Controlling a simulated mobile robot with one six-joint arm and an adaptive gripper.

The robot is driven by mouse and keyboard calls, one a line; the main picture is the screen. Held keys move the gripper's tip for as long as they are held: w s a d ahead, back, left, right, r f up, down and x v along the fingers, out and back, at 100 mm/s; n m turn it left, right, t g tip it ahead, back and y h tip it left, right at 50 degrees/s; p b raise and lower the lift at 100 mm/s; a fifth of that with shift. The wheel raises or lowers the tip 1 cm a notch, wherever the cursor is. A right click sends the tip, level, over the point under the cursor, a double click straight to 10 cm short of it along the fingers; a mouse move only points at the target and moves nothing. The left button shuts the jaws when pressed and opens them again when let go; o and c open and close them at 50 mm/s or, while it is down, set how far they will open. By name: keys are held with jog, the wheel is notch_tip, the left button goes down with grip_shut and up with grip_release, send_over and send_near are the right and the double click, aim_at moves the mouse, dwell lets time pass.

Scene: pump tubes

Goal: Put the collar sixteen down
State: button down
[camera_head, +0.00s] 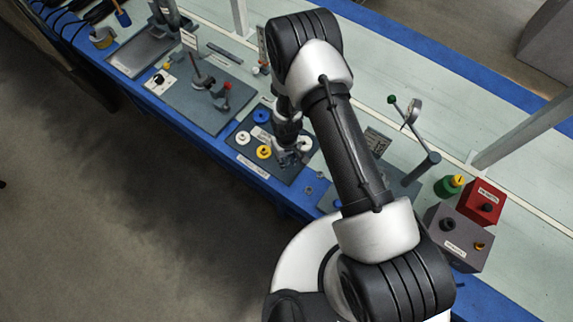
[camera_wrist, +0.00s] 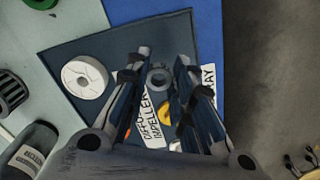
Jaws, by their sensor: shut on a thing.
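The collar (camera_wrist: 160,78) shows in the wrist view as a small grey ring between my fingertips. My gripper (camera_wrist: 163,68) is shut on it, over a dark mat (camera_wrist: 100,45). I cannot tell whether the collar is touching the mat or is a little above it. In the head view my gripper (camera_head: 291,156) is low over the right part of the same mat, and I cannot make out the collar there.
A white disc (camera_wrist: 85,77) lies left of my fingers in the wrist view. A yellow part (camera_wrist: 165,112) and a label (camera_wrist: 152,122) are partly behind them. In the head view, a blue ring (camera_head: 260,115), white ring (camera_head: 243,138) and yellow ring (camera_head: 263,152) lie on the mat.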

aim_at(287, 164)
jog(key=shift+f+b, duration=0.55)
jog(key=shift+f, duration=1.6)
jog(key=shift+f, duration=0.25)
jog(key=c, duration=1.4)
grip_release()
jog(key=shift+r, duration=0.1)
jog(key=shift+r, duration=0.1)
